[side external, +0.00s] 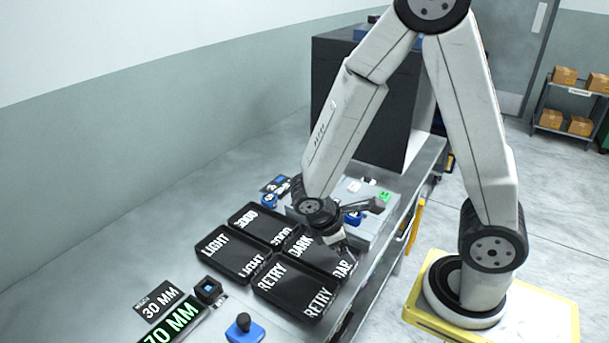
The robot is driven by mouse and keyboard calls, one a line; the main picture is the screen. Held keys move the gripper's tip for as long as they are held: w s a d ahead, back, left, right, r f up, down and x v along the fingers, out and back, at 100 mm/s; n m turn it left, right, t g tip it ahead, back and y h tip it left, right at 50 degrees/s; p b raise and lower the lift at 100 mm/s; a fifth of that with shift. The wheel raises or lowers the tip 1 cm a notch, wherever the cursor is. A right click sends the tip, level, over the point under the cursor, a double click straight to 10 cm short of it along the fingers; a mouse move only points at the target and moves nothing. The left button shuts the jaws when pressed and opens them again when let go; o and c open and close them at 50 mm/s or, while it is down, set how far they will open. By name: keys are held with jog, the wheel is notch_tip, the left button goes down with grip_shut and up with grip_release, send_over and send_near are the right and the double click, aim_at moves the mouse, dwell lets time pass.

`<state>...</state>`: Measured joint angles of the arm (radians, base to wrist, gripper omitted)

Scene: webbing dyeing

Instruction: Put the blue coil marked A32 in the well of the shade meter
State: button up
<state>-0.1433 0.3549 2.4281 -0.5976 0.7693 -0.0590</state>
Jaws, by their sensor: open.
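A blue coil (352,217) shows just right of my wrist, at the grey box-shaped unit (384,222). Another blue coil (268,200) lies to the left, beside a small dark card. No A32 marking is readable on either. The grey unit carries a small green display and white labels; whether it is the shade meter, and where its well is, I cannot tell. My gripper (336,240) points down near the back edge of the DARK tray, left of the grey unit. It is open, and I see nothing held in it. My wrist hides part of the unit.
Black trays marked GOOD (238,213), LIGHT (207,262), DARK (343,268) and RETRY (262,295) fill the bench middle.

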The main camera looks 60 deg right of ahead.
jog(key=w+a+r+m+t+y, duration=0.3)
jog(key=w+r+m+t+y, duration=0.1)
jog(key=m, duration=0.4)
jog(key=shift+a+r+t+y, duration=0.25)
jog(key=shift+r+t+y, duration=0.35)
jog(key=shift+r+t, duration=0.1)
